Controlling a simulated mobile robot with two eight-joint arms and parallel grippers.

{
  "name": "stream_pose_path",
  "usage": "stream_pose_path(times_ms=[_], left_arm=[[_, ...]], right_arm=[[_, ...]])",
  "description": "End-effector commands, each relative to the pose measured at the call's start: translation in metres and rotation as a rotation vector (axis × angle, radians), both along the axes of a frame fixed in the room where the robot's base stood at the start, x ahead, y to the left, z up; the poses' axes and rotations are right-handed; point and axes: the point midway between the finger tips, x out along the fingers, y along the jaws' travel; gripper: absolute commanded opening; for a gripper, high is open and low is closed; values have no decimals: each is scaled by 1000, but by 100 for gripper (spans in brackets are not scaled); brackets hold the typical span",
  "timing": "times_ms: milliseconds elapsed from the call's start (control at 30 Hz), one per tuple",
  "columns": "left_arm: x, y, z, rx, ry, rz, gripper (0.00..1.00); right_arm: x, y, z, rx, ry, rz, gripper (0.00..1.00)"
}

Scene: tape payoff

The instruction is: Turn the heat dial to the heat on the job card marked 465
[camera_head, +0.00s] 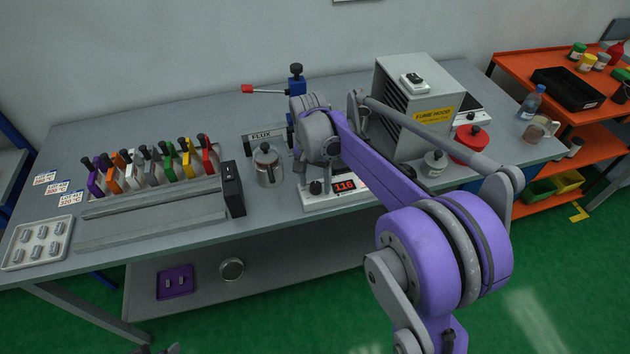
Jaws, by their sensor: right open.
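A white heat unit (336,200) stands at the table's front edge, with a red lit display (344,187) that seems to read 116. Its black dial (316,187) is left of the display. My right gripper (322,168) is open just above the unit, mostly hidden by my purple and grey wrist. I cannot tell whether it touches the dial. Three small job cards (57,187) with blue and red print lie at the table's left end.
A rack of coloured-handled tools (152,190) lies further left. The fume hood (417,100) and a red-lidded container (472,145) stand to the right, near my forearm.

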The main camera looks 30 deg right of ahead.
Motion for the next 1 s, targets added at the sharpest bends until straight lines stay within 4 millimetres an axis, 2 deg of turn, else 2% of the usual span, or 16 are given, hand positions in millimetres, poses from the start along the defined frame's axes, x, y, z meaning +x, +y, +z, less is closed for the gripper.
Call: stream_pose_path(times_ms=[167,500,700,1000], left_arm=[[1,0,2,0,-1,0,50],[2,0,8,0,-4,0,50],[2,0,9,0,-4,0,50],[2,0,9,0,-4,0,50]], right_arm=[[1,1,24,0,0,0,71],[4,3,89,0,0,0,71],[5,4,105,0,0,0,71],[5,4,106,0,0,0,71]])
